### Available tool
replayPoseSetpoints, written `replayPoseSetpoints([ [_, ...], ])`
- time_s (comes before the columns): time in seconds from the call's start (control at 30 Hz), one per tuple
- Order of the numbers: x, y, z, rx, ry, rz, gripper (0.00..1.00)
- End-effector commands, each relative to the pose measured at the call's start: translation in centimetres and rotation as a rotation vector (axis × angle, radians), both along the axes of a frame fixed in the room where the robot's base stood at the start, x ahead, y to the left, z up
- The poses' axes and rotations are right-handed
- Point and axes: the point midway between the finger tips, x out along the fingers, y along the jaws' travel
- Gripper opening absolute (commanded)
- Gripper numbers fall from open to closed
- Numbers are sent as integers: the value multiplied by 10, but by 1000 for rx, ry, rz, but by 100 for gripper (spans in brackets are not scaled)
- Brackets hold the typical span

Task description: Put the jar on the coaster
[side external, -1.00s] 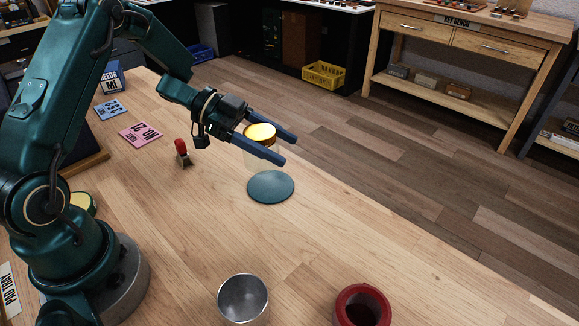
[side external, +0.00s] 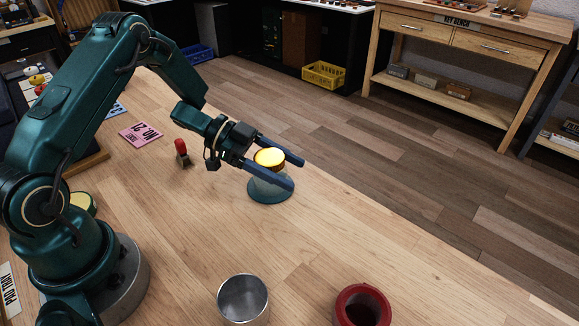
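The round teal coaster (side external: 268,197) lies flat on the wooden table, directly beneath the jar. The near finger and the jar hide part of the coaster. I cannot tell whether the jar's base touches the coaster or hangs slightly above it.
A metal cup (side external: 243,299) and a red cup (side external: 362,306) stand at the table's front. Another yellow-topped object (side external: 82,202) sits by my base. The table's far edge runs close behind the coaster.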

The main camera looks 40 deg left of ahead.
Motion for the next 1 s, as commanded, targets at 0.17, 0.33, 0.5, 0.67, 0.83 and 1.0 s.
replayPoseSetpoints([
  [0.17,0,0,0,0,0,0,100],
  [0.33,0,0,2,0,0,1,100],
  [0.5,-5,14,10,0,-2,5,100],
  [0.67,-17,38,21,0,-3,6,100],
  [0.83,-26,56,29,0,-3,4,100],
  [1.0,-30,63,33,-1,-1,1,100],
])
